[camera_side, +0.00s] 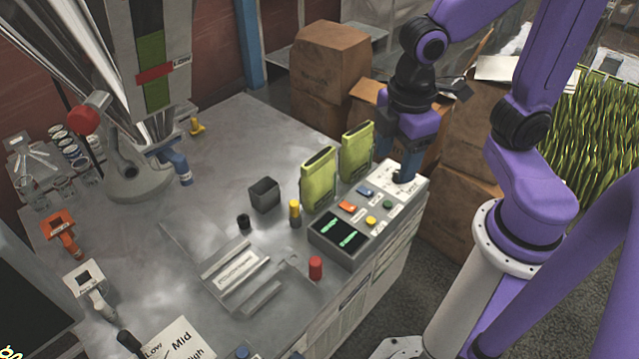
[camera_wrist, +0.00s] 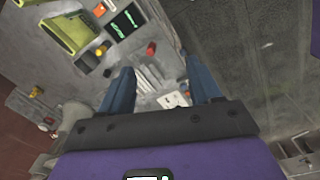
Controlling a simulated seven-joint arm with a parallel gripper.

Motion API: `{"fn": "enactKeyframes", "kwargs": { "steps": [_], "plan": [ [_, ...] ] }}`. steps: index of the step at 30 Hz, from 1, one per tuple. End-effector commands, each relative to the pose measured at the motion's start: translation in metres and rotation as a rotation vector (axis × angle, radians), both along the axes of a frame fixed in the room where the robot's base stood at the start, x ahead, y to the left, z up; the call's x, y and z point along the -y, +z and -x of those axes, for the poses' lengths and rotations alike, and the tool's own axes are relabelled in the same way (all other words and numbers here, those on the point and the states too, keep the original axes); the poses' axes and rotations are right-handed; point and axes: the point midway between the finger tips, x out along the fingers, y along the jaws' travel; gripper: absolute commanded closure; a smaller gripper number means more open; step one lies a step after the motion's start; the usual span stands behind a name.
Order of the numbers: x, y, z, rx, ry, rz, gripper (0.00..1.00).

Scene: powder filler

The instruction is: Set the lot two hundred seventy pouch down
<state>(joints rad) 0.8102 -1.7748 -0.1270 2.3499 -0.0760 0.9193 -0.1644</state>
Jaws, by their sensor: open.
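Two yellow-green pouches stand upright on the grey bench in the side view, a nearer one (camera_side: 318,180) and a farther one (camera_side: 356,152). I cannot read a lot number on either. My gripper (camera_side: 402,172) is to the right of the farther pouch, above the back end of the button panel, apart from both pouches. In the wrist view a pouch (camera_wrist: 68,36) lies at the upper left, outside the jaws. The two blue fingers of my gripper (camera_wrist: 161,80) are spread with nothing held between them.
The button panel (camera_side: 378,213) and the dark box with green displays (camera_side: 339,239) sit in front of the pouches. A red cylinder (camera_side: 316,268), a yellow cylinder (camera_side: 295,212), a small dark bin (camera_side: 264,194) and a metal tray (camera_side: 237,274) are nearby. Cardboard boxes (camera_side: 330,65) stand behind.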

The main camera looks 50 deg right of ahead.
Motion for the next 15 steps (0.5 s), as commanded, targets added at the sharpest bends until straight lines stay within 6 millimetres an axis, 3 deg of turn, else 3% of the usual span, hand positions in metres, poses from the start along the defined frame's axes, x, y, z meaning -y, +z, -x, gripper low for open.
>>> {"fn": "enactKeyframes", "kwargs": {
  "steps": [1,8,15],
  "plan": [
    [-0.006,-0.003,-0.021,0.004,0.016,0.024,0.37],
    [-0.014,-0.019,-0.116,0.015,0.127,0.127,0.37],
    [0.006,-0.051,-0.212,-0.017,0.241,0.236,0.37]
  ]
}}
